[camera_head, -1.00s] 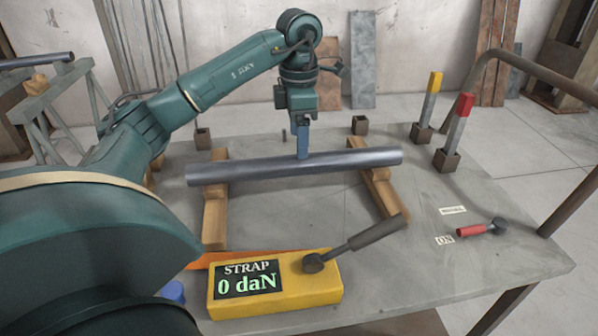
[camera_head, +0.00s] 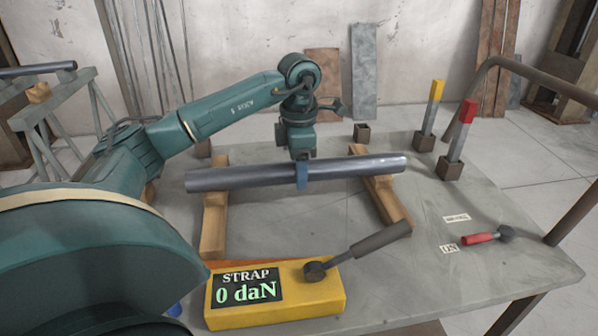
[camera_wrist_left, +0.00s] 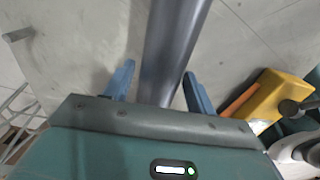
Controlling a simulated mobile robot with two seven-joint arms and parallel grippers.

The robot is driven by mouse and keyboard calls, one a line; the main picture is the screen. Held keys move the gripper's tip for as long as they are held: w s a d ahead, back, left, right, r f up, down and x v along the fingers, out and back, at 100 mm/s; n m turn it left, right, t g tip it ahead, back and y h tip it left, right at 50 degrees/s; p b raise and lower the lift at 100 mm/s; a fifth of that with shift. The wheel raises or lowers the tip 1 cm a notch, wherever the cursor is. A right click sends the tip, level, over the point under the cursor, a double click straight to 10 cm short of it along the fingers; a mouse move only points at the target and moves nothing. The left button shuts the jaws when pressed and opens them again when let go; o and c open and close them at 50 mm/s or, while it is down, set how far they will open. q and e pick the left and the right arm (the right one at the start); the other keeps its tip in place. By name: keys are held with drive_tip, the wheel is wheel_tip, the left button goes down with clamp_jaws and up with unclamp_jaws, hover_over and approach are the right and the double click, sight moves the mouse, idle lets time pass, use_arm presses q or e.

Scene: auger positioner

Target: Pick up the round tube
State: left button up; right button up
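The round tube (camera_head: 240,177) is a long grey metal pipe lying across two wooden blocks (camera_head: 214,222) on the grey table. My left gripper (camera_head: 302,178) points down over the middle of the tube, with one blue finger in front of it. In the left wrist view the tube (camera_wrist_left: 172,50) runs between the two blue fingers of my left gripper (camera_wrist_left: 158,85). The fingers are apart, with a visible gap on each side of the tube. My right gripper is not in view.
A yellow strap box (camera_head: 310,296) with a dark-handled lever stands at the table's front and reads 0 daN. Posts with yellow (camera_head: 437,90) and red (camera_head: 467,112) tops stand at the right. A red-handled lever (camera_head: 480,238) lies right. A bent brown pipe frame (camera_head: 500,70) borders the right side.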

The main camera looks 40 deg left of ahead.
use_arm(q)
clamp_jaws()
idle(0.4)
drive_tip(key=shift+r, duration=0.15)
